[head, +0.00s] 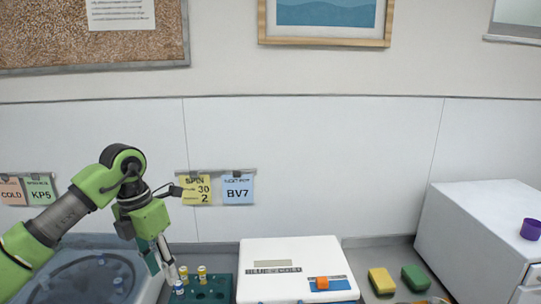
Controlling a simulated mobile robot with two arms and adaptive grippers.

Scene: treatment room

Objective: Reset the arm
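My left arm comes in from the left, and its green gripper (163,272) points down between the round basin-like machine and the vial rack. Its two fingers look apart with nothing visible between them. The dark green rack (218,289) stands just right of the fingertips. It holds yellow-capped vials (202,271) and a blue-capped vial (179,287) close to the fingers. My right gripper is out of view.
The round machine (75,277) at lower left holds blue-capped vials. A white box (290,252) with an orange piece stands right of the rack. Yellow (382,281) and green (415,278) sponges lie further right. A white cabinet (478,235) carries a purple cup (530,229). Note cards hang on the wall.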

